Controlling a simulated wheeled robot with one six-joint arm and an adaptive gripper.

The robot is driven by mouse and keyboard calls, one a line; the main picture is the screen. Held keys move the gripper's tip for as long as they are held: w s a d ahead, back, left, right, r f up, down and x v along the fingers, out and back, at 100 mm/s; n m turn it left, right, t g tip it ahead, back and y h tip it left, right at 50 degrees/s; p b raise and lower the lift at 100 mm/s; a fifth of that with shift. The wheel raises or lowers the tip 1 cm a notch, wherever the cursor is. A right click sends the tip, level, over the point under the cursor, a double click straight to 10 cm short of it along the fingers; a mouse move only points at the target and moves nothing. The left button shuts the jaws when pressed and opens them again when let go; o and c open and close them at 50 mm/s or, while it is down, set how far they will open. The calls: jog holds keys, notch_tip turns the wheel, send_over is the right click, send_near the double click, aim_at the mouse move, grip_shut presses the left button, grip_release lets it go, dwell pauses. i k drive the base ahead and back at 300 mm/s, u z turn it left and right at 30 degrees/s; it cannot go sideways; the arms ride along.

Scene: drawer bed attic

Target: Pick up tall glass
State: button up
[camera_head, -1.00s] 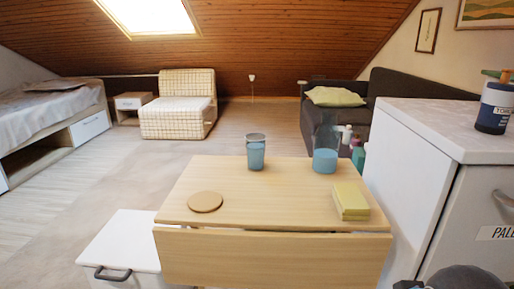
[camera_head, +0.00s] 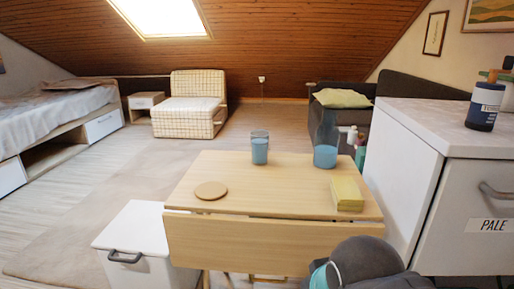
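A tall glass (camera_head: 260,148) with blue contents stands upright at the back left of the small wooden table (camera_head: 240,184). A wider clear vessel, also with blue contents (camera_head: 326,155), stands at the table's back right. My arm (camera_head: 365,262) shows as a dark grey rounded part at the bottom, in front of the table's right side. The fingers of my gripper cannot be made out, and nothing is seen touching the glass.
A round coaster (camera_head: 211,190) and a yellow-green block (camera_head: 346,194) lie on the table. A white box with a handle (camera_head: 135,250) stands at its left. A white cabinet (camera_head: 440,170) with a dark bottle (camera_head: 485,104) on top stands close at right.

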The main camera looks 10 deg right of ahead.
aim_at(259, 139)
jog(key=z, duration=3.9)
jog(key=k, duration=1.65)
jog(key=u, duration=1.3)
